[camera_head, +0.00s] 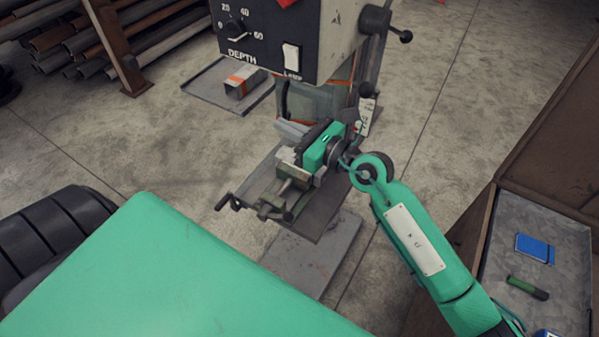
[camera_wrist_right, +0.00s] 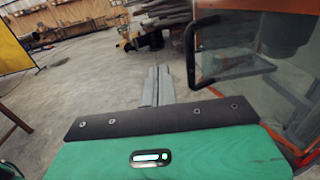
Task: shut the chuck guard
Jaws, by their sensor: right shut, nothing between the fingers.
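The chuck guard (camera_head: 315,103) is a clear panel with orange edging below the drill press head. It fills the right side of the right wrist view (camera_wrist_right: 240,90). Its black handle (camera_head: 284,98) is on its left edge and shows close up in the wrist view (camera_wrist_right: 191,52). How far the guard is swung I cannot tell. My right gripper (camera_head: 284,127) is shut and empty, just below the handle. In the wrist view its grey fingers (camera_wrist_right: 158,72) point forward, left of the handle and seemingly apart from it. My left gripper is not in view.
The drill press head (camera_head: 300,35) hangs above, with a feed lever (camera_head: 390,28) at its right. A vise (camera_head: 290,180) sits on the press table under my right gripper. A tray (camera_head: 540,285) with a blue notebook (camera_head: 535,248) is at right. Open floor lies left of the press.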

